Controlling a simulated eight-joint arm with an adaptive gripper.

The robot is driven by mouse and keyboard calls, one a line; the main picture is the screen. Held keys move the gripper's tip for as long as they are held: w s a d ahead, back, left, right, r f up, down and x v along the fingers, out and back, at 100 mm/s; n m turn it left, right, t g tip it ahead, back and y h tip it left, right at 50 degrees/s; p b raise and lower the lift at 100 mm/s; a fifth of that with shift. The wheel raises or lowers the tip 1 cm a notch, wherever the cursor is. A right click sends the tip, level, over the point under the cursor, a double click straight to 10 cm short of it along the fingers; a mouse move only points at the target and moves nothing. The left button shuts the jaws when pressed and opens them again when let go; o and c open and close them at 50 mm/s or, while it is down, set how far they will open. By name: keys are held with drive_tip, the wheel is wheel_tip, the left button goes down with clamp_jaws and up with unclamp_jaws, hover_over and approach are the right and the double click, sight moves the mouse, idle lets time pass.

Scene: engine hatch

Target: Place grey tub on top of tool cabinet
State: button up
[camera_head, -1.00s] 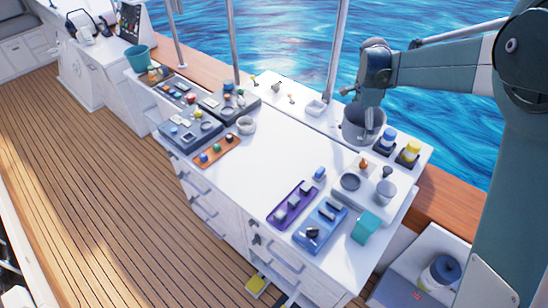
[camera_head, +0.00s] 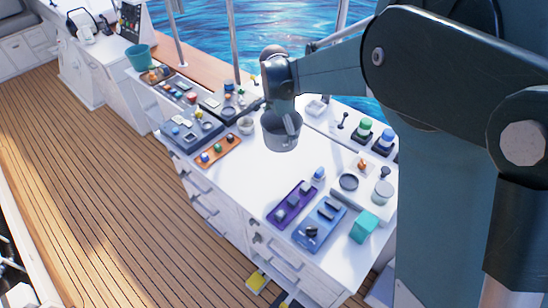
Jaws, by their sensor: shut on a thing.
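A grey tub (camera_head: 281,143), round and open at the top, is in the middle of the head view. My gripper (camera_head: 287,122) reaches down into it and is shut on its wall. The tub appears upright over the bare middle of the white top of the tool cabinet (camera_head: 245,185). I cannot tell whether its base touches the top. The fingertips are partly hidden by the tub.
An orange strip (camera_head: 219,152) and a small white bowl (camera_head: 246,125) lie left of the tub. A purple tray (camera_head: 292,205), a blue tray (camera_head: 320,226) and a teal box (camera_head: 363,227) stand at the front right. Free white surface lies in front of the tub.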

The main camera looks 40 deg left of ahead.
drive_tip(key=s+a+n+p, duration=0.1)
drive_tip(key=s+a, duration=0.3)
drive_tip(key=s, duration=0.2)
drive_tip(key=s+a+n, duration=0.2)
drive_tip(key=s+a, duration=0.1)
drive_tip(key=s, duration=0.4)
drive_tip(key=shift+w+f, duration=0.2)
drive_tip(key=shift+f, duration=1.05)
drive_tip(key=shift+w+f, duration=0.2)
drive_tip(key=shift+f, duration=1)
drive_tip(key=shift+f, duration=0.1)
drive_tip(key=shift+f, duration=3.05)
drive_tip(key=shift+f, duration=1.9)
drive_tip(key=shift+f, duration=0.15)
